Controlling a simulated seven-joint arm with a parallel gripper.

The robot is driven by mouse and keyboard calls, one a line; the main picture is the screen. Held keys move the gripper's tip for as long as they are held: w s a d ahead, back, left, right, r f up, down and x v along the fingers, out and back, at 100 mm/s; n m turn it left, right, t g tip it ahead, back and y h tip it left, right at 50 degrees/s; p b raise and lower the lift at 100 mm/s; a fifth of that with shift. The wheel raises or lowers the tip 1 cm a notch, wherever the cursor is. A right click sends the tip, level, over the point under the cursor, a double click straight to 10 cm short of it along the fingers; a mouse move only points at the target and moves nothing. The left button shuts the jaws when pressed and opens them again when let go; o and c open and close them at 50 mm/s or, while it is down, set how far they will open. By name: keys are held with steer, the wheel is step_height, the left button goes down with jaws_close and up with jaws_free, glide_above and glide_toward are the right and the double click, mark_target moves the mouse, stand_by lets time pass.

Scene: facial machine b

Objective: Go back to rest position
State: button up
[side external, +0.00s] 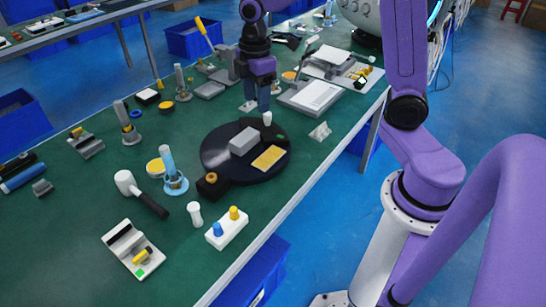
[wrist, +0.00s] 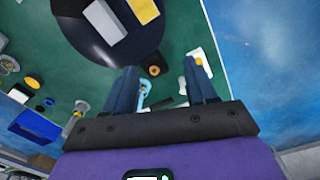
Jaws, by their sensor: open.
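My gripper (side external: 257,104) points down over the green table, at the back edge of the black round plate in the side view. In the wrist view, the two fingers of my gripper (wrist: 163,70) stand apart with nothing held between them. The black round plate (side external: 217,153) carries a grey block (side external: 244,141) and a yellow flat piece (side external: 269,158). A small white piece (side external: 267,118) stands close to the fingers in the side view; whether it touches them I cannot tell.
A white tray with a pad (side external: 316,95) lies right of my gripper.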

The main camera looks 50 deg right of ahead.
steer(key=s+a+m, duration=0.1)
steer(key=s+a, duration=0.2)
steer(key=s, duration=2.2)
steer(key=shift+f, duration=0.35)
steer(key=shift+w+a, duration=0.1)
